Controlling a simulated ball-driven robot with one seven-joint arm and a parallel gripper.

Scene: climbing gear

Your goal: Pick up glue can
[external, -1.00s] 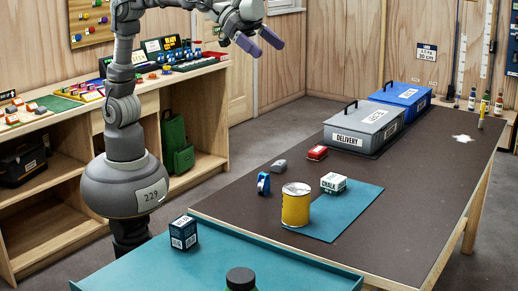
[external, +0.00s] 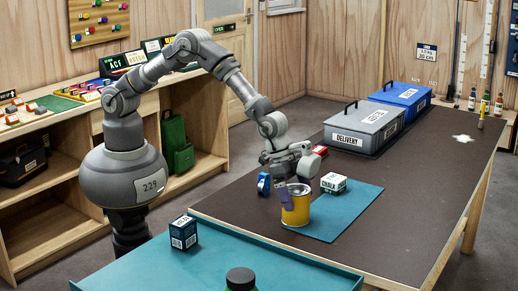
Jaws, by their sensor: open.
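A yellow can (external: 296,212), the likely glue can, stands upright on the teal mat (external: 335,222) on the dark table. No label on it can be read. My gripper (external: 291,194) is open and points down at the can's top. One purple finger shows in front of the can's upper left side; the other finger is hidden or hard to make out. I cannot tell whether the finger touches the can.
A white chalk box (external: 333,183) stands close behind the can. A blue object (external: 263,184) stands to its left, and a red item (external: 320,151) lies behind. A grey delivery case (external: 365,127) and a blue case (external: 402,95) are at the back. The right side of the table is mostly clear.

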